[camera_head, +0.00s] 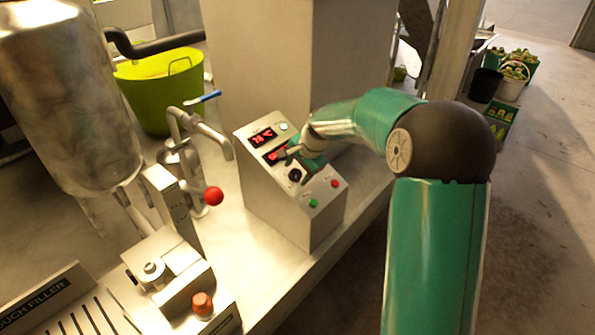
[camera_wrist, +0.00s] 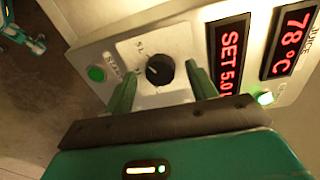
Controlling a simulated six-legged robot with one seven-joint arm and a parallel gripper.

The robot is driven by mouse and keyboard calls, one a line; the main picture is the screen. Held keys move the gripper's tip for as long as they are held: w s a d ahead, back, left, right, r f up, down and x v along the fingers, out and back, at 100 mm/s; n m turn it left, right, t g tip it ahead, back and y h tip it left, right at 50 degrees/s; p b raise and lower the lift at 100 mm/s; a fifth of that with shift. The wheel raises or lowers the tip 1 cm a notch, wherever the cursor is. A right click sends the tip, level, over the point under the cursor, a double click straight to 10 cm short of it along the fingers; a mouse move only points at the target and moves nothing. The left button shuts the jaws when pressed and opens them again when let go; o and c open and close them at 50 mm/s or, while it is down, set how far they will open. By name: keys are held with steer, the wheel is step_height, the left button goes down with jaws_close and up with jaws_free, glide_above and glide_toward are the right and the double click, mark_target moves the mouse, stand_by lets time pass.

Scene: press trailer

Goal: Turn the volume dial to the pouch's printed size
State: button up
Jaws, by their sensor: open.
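The black volume dial (camera_wrist: 159,70) sits on the sloped face of the grey control box; it also shows in the head view (camera_head: 295,175). A white pointer line is on the dial, and a partly hidden "5L" style mark is beside it. In the head view my gripper (camera_head: 300,160) is over the box face. No pouch is clearly visible.
A second display (camera_wrist: 291,43) reads 78 °C. A green button (camera_wrist: 96,73) and a red button (camera_head: 334,183) are on the box. A red-knobbed lever (camera_head: 213,196) and the pouch filler (camera_head: 150,275) stand left of it. A lime tub (camera_head: 150,100) is behind.

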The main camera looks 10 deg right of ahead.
steer(key=shift+w+f, duration=0.2)
steer(key=shift+f, duration=0.25)
steer(key=c, duration=1)
